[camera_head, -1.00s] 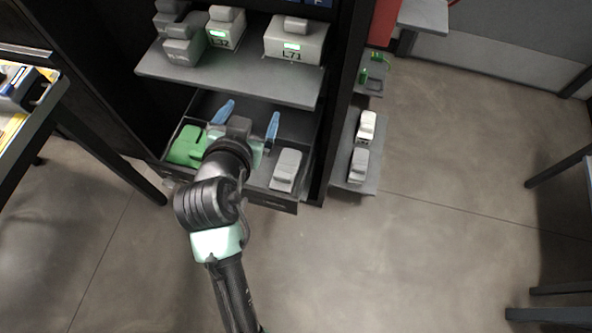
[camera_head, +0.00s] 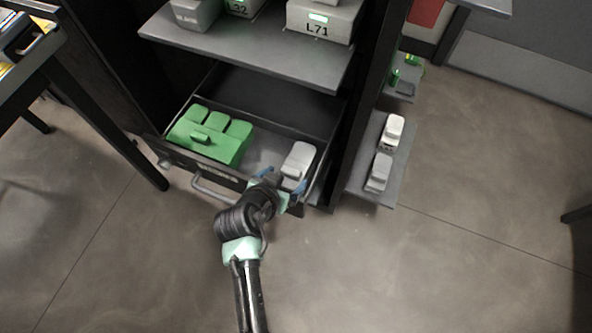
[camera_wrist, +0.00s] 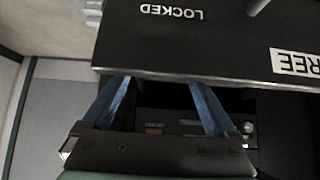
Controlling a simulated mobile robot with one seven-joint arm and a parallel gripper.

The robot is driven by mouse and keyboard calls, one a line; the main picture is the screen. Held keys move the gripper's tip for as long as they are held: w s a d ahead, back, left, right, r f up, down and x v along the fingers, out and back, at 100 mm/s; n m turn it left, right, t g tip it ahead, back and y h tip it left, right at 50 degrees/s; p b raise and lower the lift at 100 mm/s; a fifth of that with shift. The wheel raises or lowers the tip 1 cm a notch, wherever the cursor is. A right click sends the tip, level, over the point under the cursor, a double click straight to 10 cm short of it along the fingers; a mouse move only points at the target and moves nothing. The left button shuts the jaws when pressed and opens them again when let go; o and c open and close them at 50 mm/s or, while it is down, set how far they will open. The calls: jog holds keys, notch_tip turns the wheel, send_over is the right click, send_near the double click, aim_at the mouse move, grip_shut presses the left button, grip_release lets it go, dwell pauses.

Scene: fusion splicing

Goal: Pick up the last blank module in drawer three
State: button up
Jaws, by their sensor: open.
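The blank module (camera_head: 297,163) is a light grey block in the right part of the open drawer (camera_head: 217,182), near its front. My gripper (camera_head: 284,182) is open, with one blue finger on each side of its empty gap. In the head view it overlaps the drawer's front edge, just in front of the module; whether it touches anything I cannot tell. In the wrist view the open fingers (camera_wrist: 158,84) point at a dark panel (camera_wrist: 185,45) with upside-down lettering "LOCKED" and "REE". The module cannot be made out there.
A green block (camera_head: 210,134) fills the drawer's left part. A grey shelf (camera_head: 245,55) with labelled modules, one reading L71 (camera_head: 318,28), overhangs the drawer. A side shelf (camera_head: 360,178) at right holds two small modules. Open floor lies in front.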

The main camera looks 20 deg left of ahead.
aim_at(289, 174)
jog(key=b+x, duration=0.2)
jog(key=x, duration=0.3)
jog(key=shift+w+f, duration=0.1)
jog(key=shift+w, duration=0.05)
jog(key=c, duration=1.2)
